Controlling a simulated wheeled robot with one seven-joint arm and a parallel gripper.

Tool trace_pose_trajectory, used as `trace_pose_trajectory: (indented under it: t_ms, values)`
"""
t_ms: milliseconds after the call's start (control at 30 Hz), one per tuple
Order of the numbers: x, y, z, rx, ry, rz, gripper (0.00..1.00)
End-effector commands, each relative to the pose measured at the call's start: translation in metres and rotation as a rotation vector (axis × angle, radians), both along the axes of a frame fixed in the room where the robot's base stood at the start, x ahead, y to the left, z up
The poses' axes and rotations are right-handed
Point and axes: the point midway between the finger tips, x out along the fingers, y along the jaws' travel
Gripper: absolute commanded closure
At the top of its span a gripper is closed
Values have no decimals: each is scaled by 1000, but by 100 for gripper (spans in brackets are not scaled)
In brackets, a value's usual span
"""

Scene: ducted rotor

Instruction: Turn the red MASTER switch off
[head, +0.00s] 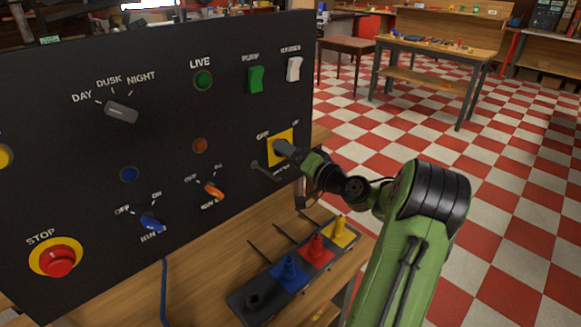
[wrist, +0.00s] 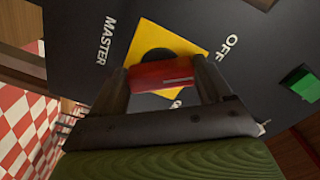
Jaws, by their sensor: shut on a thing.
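The red MASTER switch (wrist: 160,75) shows in the wrist view as a red handle on a dark round hub, on a yellow plate (wrist: 188,45). My gripper (wrist: 163,78) is shut on this handle, one finger at each end. A white line on the handle lies toward its right end, between the OFF label at the upper right and a partly hidden label below. In the head view my gripper (head: 283,150) is at the yellow plate (head: 289,135) on the panel's right side and hides the red handle.
The black panel (head: 60,130) also bears a green rocker (head: 255,79), a white rocker (head: 294,68), an orange knob (head: 213,191), a blue knob (head: 151,223) and a red STOP button (head: 58,261). A tray with coloured pegs (head: 290,270) lies below my arm. Checkered floor is open at right.

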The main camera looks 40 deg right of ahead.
Motion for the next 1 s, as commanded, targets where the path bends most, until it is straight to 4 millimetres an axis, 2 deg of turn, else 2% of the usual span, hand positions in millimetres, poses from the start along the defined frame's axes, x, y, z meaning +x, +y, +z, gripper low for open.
trace_pose_trajectory:
  t_ms: [33,300,867,900,1000]
  values:
    - [0,0,-6,-28,4,3,52]
    - [0,0,-5,-128,3,1,52]
    - [0,-1,-4,-157,5,2,52]
    - [0,-1,-4,-157,5,2,18]
    - [0,-1,-3,-156,3,1,3]
